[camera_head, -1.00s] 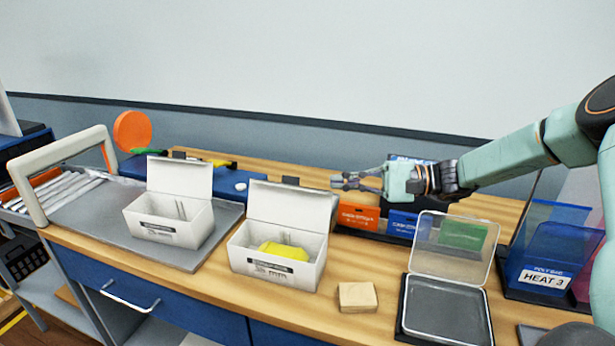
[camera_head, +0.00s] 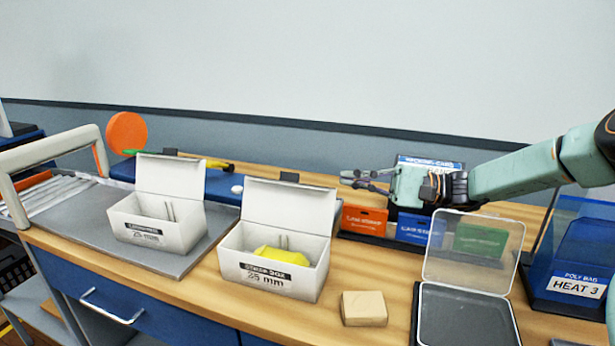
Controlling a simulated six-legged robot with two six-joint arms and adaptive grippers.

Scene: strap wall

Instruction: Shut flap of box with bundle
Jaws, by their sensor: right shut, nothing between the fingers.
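Two white boxes stand with their flaps raised. The nearer box (camera_head: 270,277), marked 25 mm, holds a yellow bundle (camera_head: 281,256); its flap (camera_head: 290,205) stands upright at the back. The other box (camera_head: 155,232) is to the left, with its flap (camera_head: 170,177) up and thin upright pieces inside but no yellow bundle visible. My right gripper (camera_head: 352,179) is shut and empty, pointing left. It appears above the orange card box, to the right of the nearer box's flap and apart from it. My left gripper is not in view.
A wooden block (camera_head: 364,308) lies right of the nearer box. An open clear-lidded case (camera_head: 466,315) and a blue HEAT 3 bin (camera_head: 577,285) stand farther right. Orange (camera_head: 363,221) and blue (camera_head: 412,229) card boxes stand behind. A grey mat (camera_head: 75,222) lies under the left box.

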